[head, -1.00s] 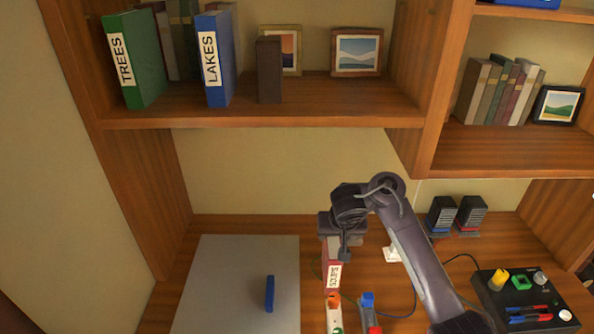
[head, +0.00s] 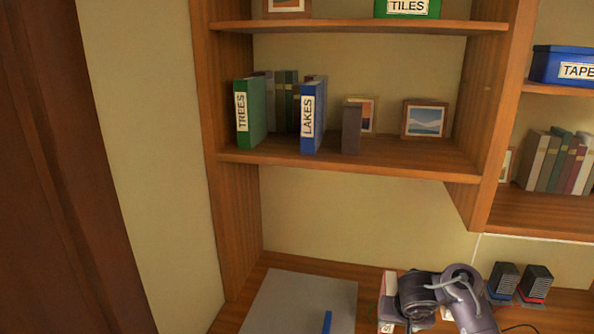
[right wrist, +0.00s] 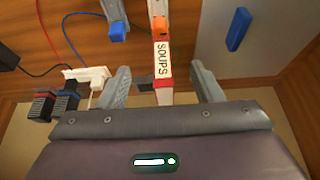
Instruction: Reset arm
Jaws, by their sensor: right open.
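My right gripper (right wrist: 162,84) is open in the right wrist view, its two grey fingers spread wide. A red binder labelled SOUPS (right wrist: 162,68) shows upright between the fingers in that view, with a visible gap on each side. In the head view the binder (head: 388,297) stands at the lower edge of the picture, over the desk. My right wrist and arm are just to its right there, and the fingertips are hidden. My left gripper is in neither current view.
A shelf (head: 350,160) above the desk holds a green TREES binder (head: 250,112), a blue LAKES binder (head: 312,115) and framed pictures. A grey board (head: 300,300) with a blue handle (head: 327,321) lies left of the binder.

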